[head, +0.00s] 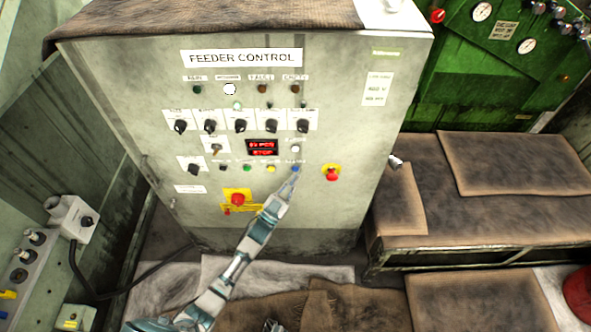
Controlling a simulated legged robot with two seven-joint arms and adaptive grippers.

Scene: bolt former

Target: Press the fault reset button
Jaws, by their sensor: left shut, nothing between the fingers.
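The feeder control panel (243,57) is a pale grey cabinet front facing me. A small blue button (295,169) sits in its lower button row, right of a yellow button (271,169). The small labels above this row are too blurred to read, so I cannot confirm which one says fault reset. My left gripper (293,179) is shut and empty, its tip pointing up just below the blue button. I cannot tell whether the tip touches it. My right gripper is not in view.
A red emergency stop (332,173) is right of the blue button, and another red mushroom button (238,199) on a yellow plate is lower left. Black knobs (240,126) and a red display (262,147) sit above. A brown-covered bench (480,210) stands right of the cabinet.

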